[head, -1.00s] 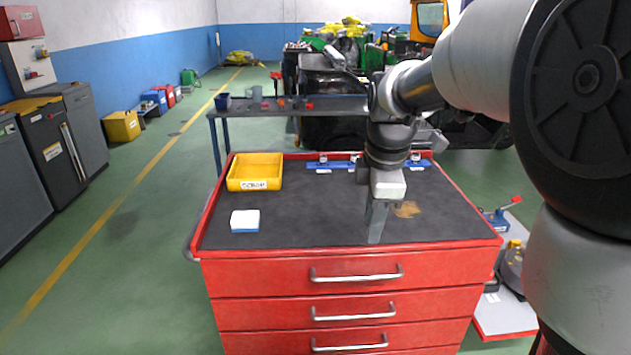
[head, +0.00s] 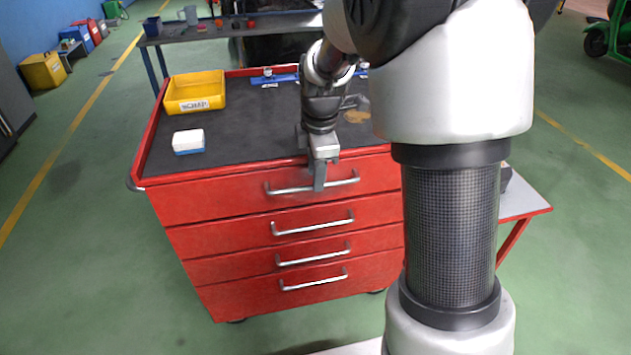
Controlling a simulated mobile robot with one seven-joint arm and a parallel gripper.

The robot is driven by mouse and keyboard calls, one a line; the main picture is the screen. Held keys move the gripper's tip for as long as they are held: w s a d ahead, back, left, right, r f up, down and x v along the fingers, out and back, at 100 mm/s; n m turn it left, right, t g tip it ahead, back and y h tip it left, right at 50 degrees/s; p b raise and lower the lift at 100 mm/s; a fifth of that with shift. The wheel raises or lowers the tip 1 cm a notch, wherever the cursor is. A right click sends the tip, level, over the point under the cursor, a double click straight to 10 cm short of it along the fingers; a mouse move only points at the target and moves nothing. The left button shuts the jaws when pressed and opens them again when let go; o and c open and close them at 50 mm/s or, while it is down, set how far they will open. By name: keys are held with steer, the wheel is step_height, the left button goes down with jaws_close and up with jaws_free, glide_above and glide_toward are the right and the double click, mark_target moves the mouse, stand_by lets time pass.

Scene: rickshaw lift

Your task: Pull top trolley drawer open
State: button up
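The red trolley has several drawers with silver bar handles. Its top drawer (head: 205,199) shows in the head view with its front flush with the trolley body, so it looks shut. The top drawer handle (head: 286,191) runs across the middle of that front. My gripper (head: 319,178) points down at the top front edge, and its fingers overlap the handle right of the handle's middle. Only one finger shows clearly, so I cannot tell whether the gripper is open or shut, or whether it touches the handle.
On the trolley top (head: 245,130) are a yellow SCRAP bin (head: 195,104) and a white-and-blue block (head: 188,141). A grey workbench (head: 235,26) stands behind. A low table (head: 525,198) is at the right. The green floor left of the trolley is clear.

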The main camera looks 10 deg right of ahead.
steer(key=shift+w+f, duration=0.2)
steer(key=shift+f, duration=0.85)
jaws_close()
